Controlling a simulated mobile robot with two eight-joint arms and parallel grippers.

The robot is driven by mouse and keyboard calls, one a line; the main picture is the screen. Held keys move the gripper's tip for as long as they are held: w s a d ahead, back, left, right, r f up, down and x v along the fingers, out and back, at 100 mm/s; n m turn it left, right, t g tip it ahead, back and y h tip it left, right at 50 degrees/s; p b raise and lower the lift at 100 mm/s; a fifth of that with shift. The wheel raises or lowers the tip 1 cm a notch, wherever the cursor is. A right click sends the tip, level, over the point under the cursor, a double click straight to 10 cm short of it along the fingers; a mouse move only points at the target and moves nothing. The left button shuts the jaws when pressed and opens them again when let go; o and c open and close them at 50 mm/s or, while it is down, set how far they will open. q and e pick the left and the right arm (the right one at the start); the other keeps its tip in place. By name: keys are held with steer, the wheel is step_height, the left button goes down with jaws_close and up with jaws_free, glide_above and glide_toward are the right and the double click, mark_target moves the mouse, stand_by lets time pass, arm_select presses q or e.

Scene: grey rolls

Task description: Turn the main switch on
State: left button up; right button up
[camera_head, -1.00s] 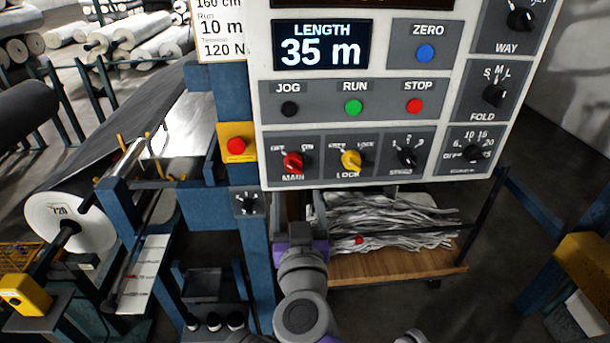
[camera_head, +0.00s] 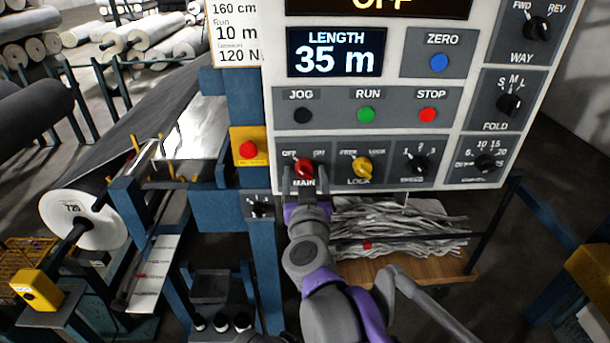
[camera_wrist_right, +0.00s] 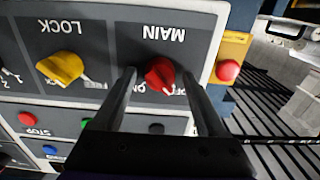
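The red MAIN switch knob (camera_head: 304,168) sits on the lower left of the control panel (camera_head: 278,120), between the OFF and ON labels. In the wrist view the knob (camera_wrist_right: 160,75) shows a white mark on its OFF side. The panel's top display (camera_head: 385,5) reads OFF. My right gripper (camera_head: 305,182) is in front of the MAIN switch. In the wrist view its two fingers (camera_wrist_right: 160,78) are open, one on each side of the knob, with gaps visible. My left gripper is not in view.
The yellow LOCK knob (camera_head: 362,168) is right of MAIN. A red button on a yellow box (camera_head: 248,150) is to the left. JOG (camera_head: 303,115), RUN (camera_head: 366,114) and STOP (camera_head: 428,114) buttons are above. A shelf with grey strips (camera_head: 400,225) is below.

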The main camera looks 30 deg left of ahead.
jaws_close()
steer(key=shift+m, duration=0.3)
steer(key=m, duration=1.2)
steer(key=shift+m, duration=0.3)
steer(key=m+p, duration=0.1)
steer(key=m, duration=0.3)
steer(key=shift+m, duration=0.6)
